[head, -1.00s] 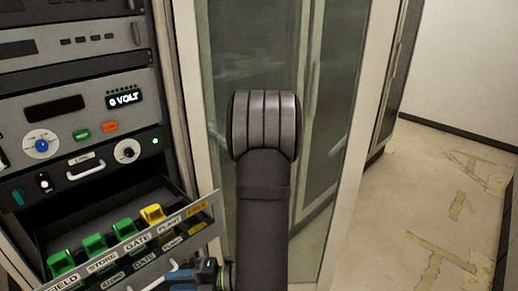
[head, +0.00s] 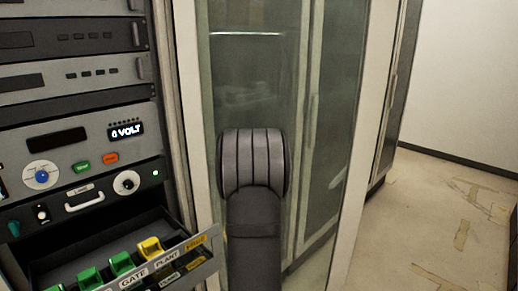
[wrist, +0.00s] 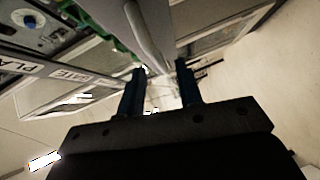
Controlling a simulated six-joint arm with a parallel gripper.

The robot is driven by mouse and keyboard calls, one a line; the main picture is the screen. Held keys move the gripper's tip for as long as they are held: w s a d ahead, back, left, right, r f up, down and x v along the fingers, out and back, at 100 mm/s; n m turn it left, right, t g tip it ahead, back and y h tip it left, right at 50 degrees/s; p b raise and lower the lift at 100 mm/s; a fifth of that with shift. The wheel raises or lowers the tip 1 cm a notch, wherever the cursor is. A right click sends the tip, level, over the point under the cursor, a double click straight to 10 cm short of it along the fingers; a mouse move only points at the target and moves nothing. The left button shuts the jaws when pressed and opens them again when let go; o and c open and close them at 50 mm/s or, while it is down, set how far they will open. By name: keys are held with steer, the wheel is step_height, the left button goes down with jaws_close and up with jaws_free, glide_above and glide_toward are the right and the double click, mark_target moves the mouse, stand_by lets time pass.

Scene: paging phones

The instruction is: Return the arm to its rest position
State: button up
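My own dark grey arm (head: 254,165) rises from the bottom edge in the middle of the head view, in front of the glass cabinet. My gripper is out of the head view. In the wrist view, my gripper (wrist: 160,68) shows two dark fingers set apart, with nothing held between them. An open labelled drawer (wrist: 50,70) lies to the upper left of the fingers in that view.
An equipment rack (head: 75,110) with dials and a lit "0 VOLT" display fills the left. Its open drawer (head: 185,268) holds green and yellow phones. The glass cabinet (head: 325,130) stands behind my arm.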

steer(key=d+r, duration=0.2)
steer(key=d, duration=1.1)
steer(key=a+f, duration=0.1)
steer(key=a, duration=1)
steer(key=a+f, duration=0.1)
steer(key=a, duration=0.5)
steer(key=shift+f, duration=0.3)
steer(key=shift+a, duration=0.25)
steer(key=d+r, duration=0.1)
steer(key=d, duration=1)
steer(key=shift+d+r, duration=0.3)
steer(key=shift+a, duration=0.15)
